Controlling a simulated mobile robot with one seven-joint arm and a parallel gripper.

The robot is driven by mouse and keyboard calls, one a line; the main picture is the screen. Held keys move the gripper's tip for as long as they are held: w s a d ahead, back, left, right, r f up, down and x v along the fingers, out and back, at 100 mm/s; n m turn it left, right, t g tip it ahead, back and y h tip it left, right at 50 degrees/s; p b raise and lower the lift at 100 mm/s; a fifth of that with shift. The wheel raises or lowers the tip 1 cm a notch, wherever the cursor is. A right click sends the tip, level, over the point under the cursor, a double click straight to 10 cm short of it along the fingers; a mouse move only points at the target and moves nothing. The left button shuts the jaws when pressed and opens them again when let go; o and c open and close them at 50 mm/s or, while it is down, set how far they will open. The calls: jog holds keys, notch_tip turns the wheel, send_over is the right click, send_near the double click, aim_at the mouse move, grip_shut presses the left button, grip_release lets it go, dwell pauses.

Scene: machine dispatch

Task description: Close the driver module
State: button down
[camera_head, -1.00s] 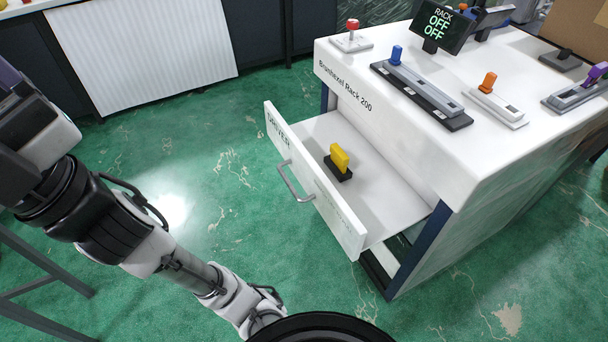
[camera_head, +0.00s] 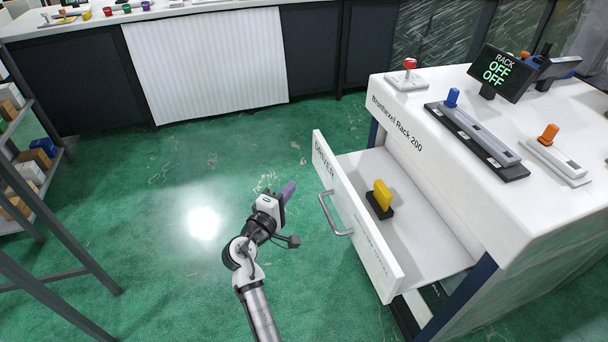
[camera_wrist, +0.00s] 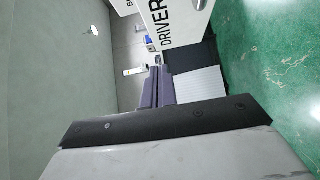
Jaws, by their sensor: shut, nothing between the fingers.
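The driver module is a white drawer marked DRIVER (camera_head: 352,213), pulled out of the front of the white rack (camera_head: 400,127). A grey bar handle (camera_head: 333,215) is on its front panel. Inside the drawer stands a yellow handle on a black base (camera_head: 380,198). My gripper (camera_head: 288,190) is shut and empty, in the air to the left of the drawer front, apart from the handle. The handle is not clear in that view.
The rack top bears a red-knobbed switch (camera_head: 408,76), a blue slider (camera_head: 475,138), an orange lever (camera_head: 550,150) and a screen reading OFF OFF (camera_head: 499,72). A shelf with boxes (camera_head: 20,165) stands at the left. The green floor (camera_head: 150,250) left of the drawer is clear.

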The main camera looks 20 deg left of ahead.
jog(key=shift+w+d+p, duration=0.35)
jog(key=shift+w+d, duration=0.4)
jog(key=shift+w, duration=1.2)
jog(key=shift+w+d+p, duration=0.35)
jog(key=shift+w+d, duration=0.45)
jog(key=shift+w, duration=1.1)
jog(key=shift+w+d+p, duration=0.35)
jog(key=shift+w+d, duration=0.4)
jog(key=shift+w, duration=1.2)
jog(key=w+d+p, duration=0.1)
jog(key=w+d, duration=0.3)
jog(key=d, duration=0.2)
jog(key=w+d+p, duration=0.1)
jog(key=w+d, duration=0.4)
jog(key=d, duration=0.2)
jog(key=w+d+p, duration=0.1)
jog(key=w+d, duration=0.4)
jog(key=d, duration=0.1)
jog(key=shift+w+d+r, duration=0.1)
jog(key=shift+d, duration=0.25)
jog(key=shift+w+d+r, duration=0.1)
jog(key=shift+w+d, duration=0.05)
jog(key=shift+d, duration=0.05)
